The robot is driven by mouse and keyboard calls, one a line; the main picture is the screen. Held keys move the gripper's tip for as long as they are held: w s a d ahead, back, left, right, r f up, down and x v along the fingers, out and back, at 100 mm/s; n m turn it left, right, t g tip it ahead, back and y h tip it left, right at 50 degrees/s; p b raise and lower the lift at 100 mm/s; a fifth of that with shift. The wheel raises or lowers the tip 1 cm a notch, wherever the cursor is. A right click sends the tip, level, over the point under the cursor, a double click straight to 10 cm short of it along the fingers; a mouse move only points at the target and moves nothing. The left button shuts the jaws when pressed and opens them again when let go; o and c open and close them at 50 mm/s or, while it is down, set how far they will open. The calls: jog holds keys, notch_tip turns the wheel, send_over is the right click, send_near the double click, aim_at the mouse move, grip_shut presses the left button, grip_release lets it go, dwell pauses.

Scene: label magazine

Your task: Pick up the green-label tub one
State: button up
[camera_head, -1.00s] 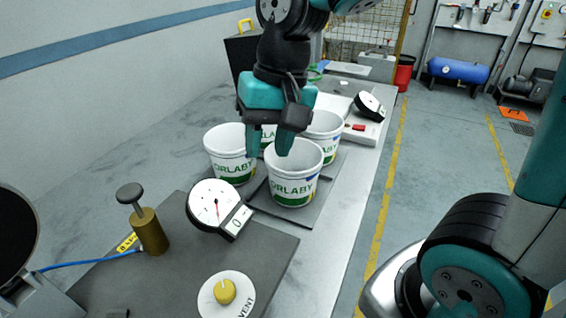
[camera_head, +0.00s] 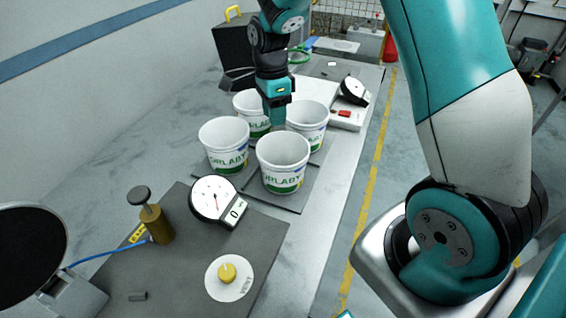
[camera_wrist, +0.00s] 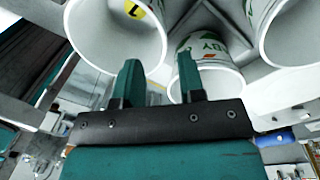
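Several white tubs with green labels stand in a cluster: front right (camera_head: 283,165), front left (camera_head: 223,147), back left (camera_head: 250,105) and back right (camera_head: 307,120). The front-right tub has a small yellow mark at its lower right. In the wrist view, a yellow round mark with a 1 shows in the open mouth of the upper-left tub (camera_wrist: 95,35). My gripper (camera_head: 277,120) points down amid the cluster. Its two fingers stand apart with nothing between them in the wrist view (camera_wrist: 157,80). A middle tub (camera_wrist: 215,82) is partly hidden behind one finger.
The tubs stand on a dark mat (camera_head: 290,205). In front are a round dial gauge (camera_head: 214,200), a brass plunger (camera_head: 157,224) and a yellow vent knob (camera_head: 227,272). A white scale (camera_head: 347,117) and another dial stand behind right. The bench strip at right is clear.

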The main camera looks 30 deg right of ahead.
aim_at(276, 138)
jog(key=shift+s+f+p, duration=0.15)
jog(key=shift+f+p, duration=1.15)
jog(key=shift+f, duration=2.6)
grip_shut()
